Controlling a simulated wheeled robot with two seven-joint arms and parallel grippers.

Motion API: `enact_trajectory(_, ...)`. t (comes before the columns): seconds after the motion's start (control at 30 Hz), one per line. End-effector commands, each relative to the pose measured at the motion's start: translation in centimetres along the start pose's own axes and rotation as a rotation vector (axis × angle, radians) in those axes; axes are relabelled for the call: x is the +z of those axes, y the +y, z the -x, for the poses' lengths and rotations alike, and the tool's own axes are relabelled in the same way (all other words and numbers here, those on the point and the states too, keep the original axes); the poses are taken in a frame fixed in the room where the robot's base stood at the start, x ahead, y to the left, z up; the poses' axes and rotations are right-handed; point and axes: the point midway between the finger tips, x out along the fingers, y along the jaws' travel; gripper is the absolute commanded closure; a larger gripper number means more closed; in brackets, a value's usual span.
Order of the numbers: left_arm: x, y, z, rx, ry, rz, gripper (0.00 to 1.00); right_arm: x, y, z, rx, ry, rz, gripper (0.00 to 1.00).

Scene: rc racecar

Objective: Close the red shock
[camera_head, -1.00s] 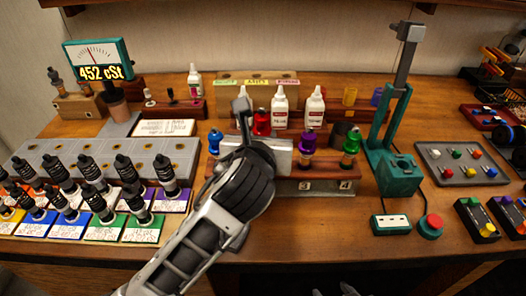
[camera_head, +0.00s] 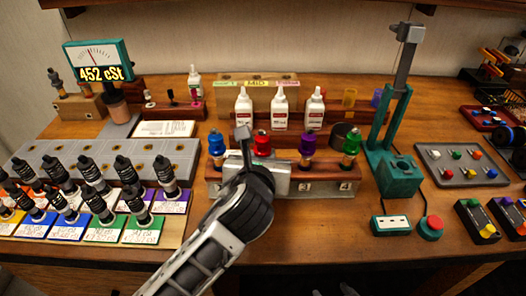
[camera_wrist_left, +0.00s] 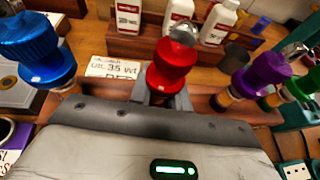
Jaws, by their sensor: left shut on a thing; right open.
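The red shock (camera_head: 262,145) stands upright in the wooden stand (camera_head: 325,190), between the blue shock (camera_head: 217,146) and the purple shock (camera_head: 307,146). The green shock (camera_head: 351,142) is at the stand's right end. My left gripper (camera_head: 247,150) is at the red shock, and its body hides part of the stand. In the left wrist view the fingers (camera_wrist_left: 163,95) are shut on the red shock (camera_wrist_left: 172,65), just below its wide red part. A silver top shows above it. Two grey tips of my right gripper (camera_head: 333,291) show apart at the bottom edge.
White bottles (camera_head: 280,108) stand in a rack behind the shocks. A teal press (camera_head: 396,130) stands to the right, with a red button (camera_head: 431,227) before it. The table front between is clear.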

Motion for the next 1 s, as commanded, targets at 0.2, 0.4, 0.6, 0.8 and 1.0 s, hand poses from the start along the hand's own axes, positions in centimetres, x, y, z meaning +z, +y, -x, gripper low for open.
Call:
enact_trajectory(0.2,-0.7,0.0,-0.1,0.002,0.012,-0.002,0.62,0.1,0.1,-0.1,0.002,-0.002,0.001,0.51)
enact_trajectory(0.4,-0.9,-0.2,-0.1,-0.003,0.016,-0.003,0.6,0.2,0.1,-0.1,0.003,-0.003,0.001,0.51)
enact_trajectory(0.6,-1.0,-0.3,-0.1,-0.005,0.019,-0.004,0.6,0.2,0.2,-0.1,0.004,-0.003,0.001,0.51)
enact_trajectory(0.8,-0.2,-0.4,0.2,-0.009,0.017,0.001,0.6,0.7,0.2,-0.4,0.003,-0.004,0.0,0.51)
enact_trajectory(1.0,0.5,-0.2,4.0,-0.006,0.011,-0.002,0.6,0.3,0.1,-0.2,0.002,-0.004,0.0,0.51)
